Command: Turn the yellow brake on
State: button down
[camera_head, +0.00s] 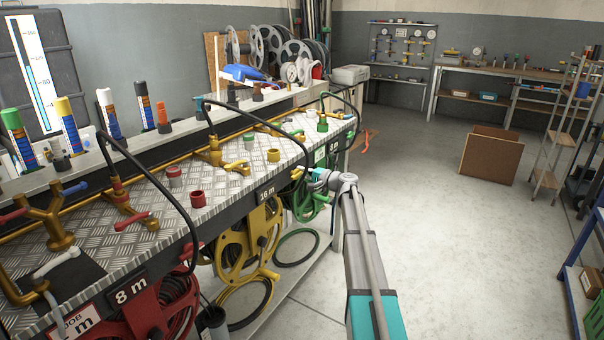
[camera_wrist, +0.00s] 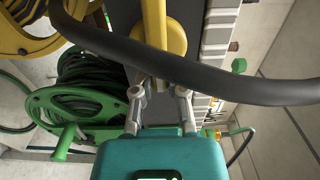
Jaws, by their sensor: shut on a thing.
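My gripper (camera_head: 312,180) is at the front edge of the bench, right of the "16 m" label and above the yellow hose reel (camera_head: 237,240). In the wrist view, my two grey fingers (camera_wrist: 160,98) reach up under a thick black hose (camera_wrist: 215,83) that crosses close to the camera. A yellow lever (camera_wrist: 158,25), which looks like the yellow brake, runs down behind the hose toward the fingertips. The fingers are shut on it, but the hose hides the contact.
The green reel (camera_wrist: 92,102) is left of my gripper in the wrist view. Black hoses arch over the bench's metal top (camera_head: 205,185). The red reel (camera_head: 150,310) is at the near end.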

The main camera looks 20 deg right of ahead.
jog(key=c, duration=0.7)
grip_release()
jog(key=shift+o, duration=0.2)
jog(key=v, duration=1.2)
jog(key=shift+a, duration=0.15)
